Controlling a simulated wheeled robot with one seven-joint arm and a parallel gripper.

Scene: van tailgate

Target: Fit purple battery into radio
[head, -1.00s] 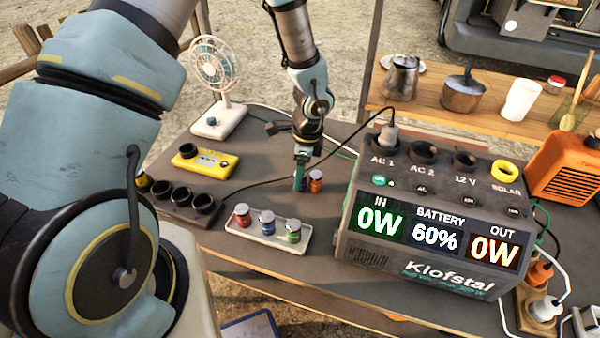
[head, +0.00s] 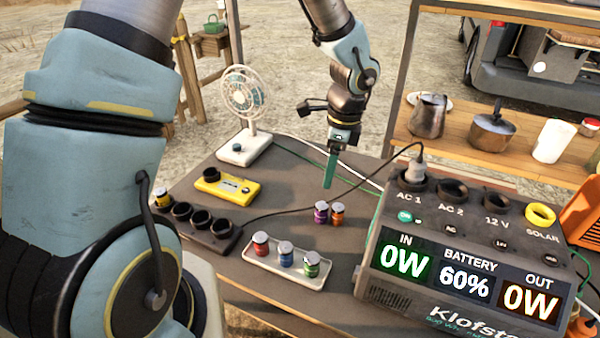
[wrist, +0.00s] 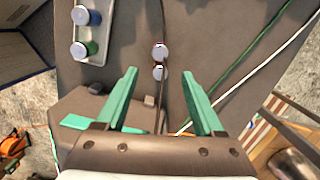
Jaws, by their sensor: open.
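The purple battery (head: 321,213) stands upright on the dark table, close beside an orange battery (head: 338,214). My gripper (head: 329,183) is open and empty, its green fingers pointing down above these two. In the wrist view both batteries show from above between the open fingers (wrist: 160,75); the upper one, by its position, is the purple battery (wrist: 160,52). The yellow device (head: 227,187), which looks like the radio, lies to the left at the back of the table, with a round black socket at its left end and a knob on its face.
A tray (head: 262,262) holds red, blue and green batteries. A black socket block (head: 212,236) with a yellow battery stands at left. A fan (head: 244,146) stands behind the yellow device. The big power station (head: 378,292) fills the right; its black cable (head: 300,206) crosses the table.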

